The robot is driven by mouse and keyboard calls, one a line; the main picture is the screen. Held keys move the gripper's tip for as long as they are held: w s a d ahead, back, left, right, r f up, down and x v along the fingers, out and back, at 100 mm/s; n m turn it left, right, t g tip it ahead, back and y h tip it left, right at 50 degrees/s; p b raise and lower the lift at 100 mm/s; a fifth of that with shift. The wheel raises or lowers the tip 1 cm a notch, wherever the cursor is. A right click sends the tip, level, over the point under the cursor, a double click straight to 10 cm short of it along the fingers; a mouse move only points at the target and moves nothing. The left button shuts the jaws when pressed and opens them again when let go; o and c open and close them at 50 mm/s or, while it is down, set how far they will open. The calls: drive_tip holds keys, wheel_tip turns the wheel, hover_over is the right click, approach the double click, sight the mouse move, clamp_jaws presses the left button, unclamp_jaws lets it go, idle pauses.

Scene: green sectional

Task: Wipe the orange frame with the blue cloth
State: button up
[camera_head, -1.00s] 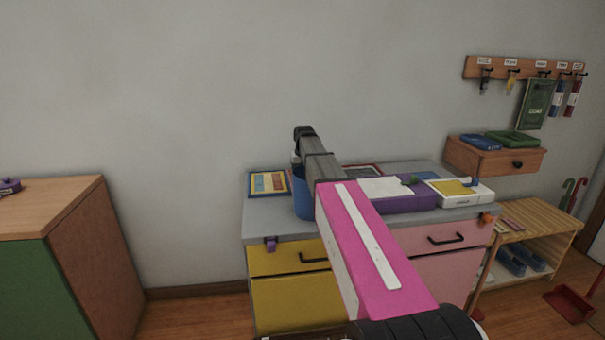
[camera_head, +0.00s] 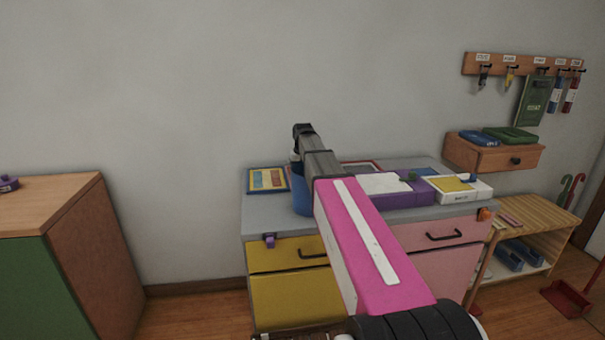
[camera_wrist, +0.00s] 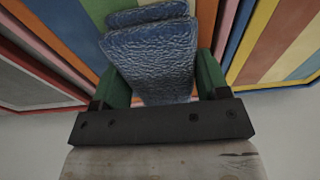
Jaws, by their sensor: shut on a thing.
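The blue cloth (camera_wrist: 155,60), folded and crinkled, is between the green fingers of my gripper (camera_wrist: 158,90) in the wrist view. My gripper is shut on it. Behind it in the wrist view is a striped panel with an orange band (camera_wrist: 62,38), which appears to be the orange frame; the cloth and fingers cover its middle. I cannot tell whether the cloth touches it. In the head view my arm hides the orange frame, and my gripper's fingertips are not clear. A blue shape (camera_head: 302,197) shows beside my arm there; I cannot tell if it is the cloth.
A blue-edged frame (camera_head: 268,179) lies left on the grey cabinet top (camera_head: 262,222). A red-edged frame (camera_head: 361,165) is partly behind my arm. A purple box (camera_head: 407,200) and a white-and-yellow box (camera_head: 459,188) stand right. A wooden cabinet (camera_head: 50,205) stands at far left.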

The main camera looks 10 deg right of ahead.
drive_tip(key=shift+w, duration=1.25)
drive_tip(key=shift+s+r, duration=0.1)
drive_tip(key=shift+s, duration=2.2)
drive_tip(key=shift+w, duration=2.25)
drive_tip(key=shift+s, duration=1.2)
drive_tip(key=shift+w+r, duration=0.1)
drive_tip(key=shift+r, duration=4.35)
drive_tip(key=shift+r, duration=0.1)
